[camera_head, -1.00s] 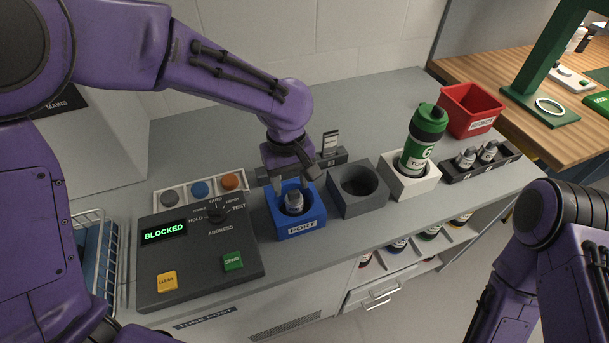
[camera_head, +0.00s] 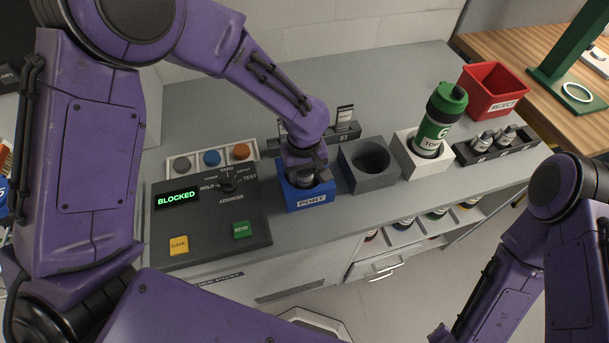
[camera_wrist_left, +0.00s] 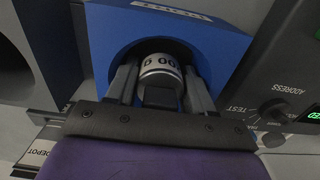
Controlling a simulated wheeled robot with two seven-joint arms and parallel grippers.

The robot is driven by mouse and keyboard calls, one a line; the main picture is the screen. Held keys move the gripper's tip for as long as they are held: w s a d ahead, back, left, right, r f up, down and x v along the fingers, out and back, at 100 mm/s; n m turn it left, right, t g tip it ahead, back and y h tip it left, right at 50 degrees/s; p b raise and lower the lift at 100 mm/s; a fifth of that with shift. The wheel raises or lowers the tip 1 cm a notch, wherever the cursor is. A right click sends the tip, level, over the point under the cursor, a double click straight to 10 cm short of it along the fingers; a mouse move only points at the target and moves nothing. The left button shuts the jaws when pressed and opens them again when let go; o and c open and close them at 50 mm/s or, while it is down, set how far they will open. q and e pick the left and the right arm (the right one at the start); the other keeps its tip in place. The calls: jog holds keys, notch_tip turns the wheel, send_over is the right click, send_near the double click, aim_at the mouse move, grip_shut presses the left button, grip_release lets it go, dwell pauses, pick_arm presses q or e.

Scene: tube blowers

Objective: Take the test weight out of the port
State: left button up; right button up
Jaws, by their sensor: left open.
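The blue port block (camera_head: 318,201) stands at the front edge of the grey counter, its label facing front. The test weight, a silver cylinder with dark print (camera_wrist_left: 160,66), sits inside the round opening of the port, as the left wrist view shows. My left gripper (camera_wrist_left: 160,82) is open and reaches down into the port from above, one finger on each side of the weight. A small gap seems to remain beside the fingers. In the head view my left gripper (camera_head: 305,174) mostly hides the weight. My right gripper is out of view; only its arm shows.
A dark control panel (camera_head: 205,220) reading BLOCKED lies left of the port. To the right are an empty grey holder (camera_head: 350,178), a white holder (camera_head: 408,160) with a green-topped carrier (camera_head: 438,118), a black rack (camera_head: 497,150) with small weights and a red reject bin (camera_head: 490,88).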

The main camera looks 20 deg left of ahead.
pick_arm(q)
jog(key=c, duration=0.8)
